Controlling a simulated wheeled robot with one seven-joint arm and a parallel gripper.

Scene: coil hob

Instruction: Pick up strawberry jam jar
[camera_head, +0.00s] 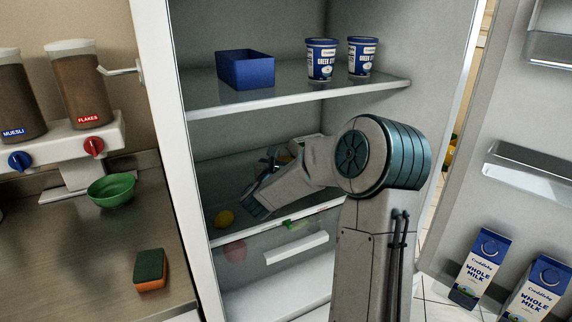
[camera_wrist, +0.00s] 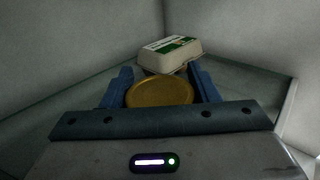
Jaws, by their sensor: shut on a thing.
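The jar shows in the wrist view as a round gold lid (camera_wrist: 160,93) seen from above. Its label and sides are hidden, so I cannot read that it is strawberry jam. My gripper (camera_wrist: 161,82) is shut on it, with one blue finger on each side of the lid. In the head view my arm reaches into the open fridge over the middle shelf (camera_head: 225,180). My own arm hides most of the gripper there, and I cannot make out the jar.
An egg carton (camera_wrist: 170,54) sits just beyond the jar. The upper shelf (camera_head: 290,92) holds a blue bin (camera_head: 245,69) and two yogurt tubs (camera_head: 321,62). The open door with milk cartons (camera_head: 481,267) stands right.

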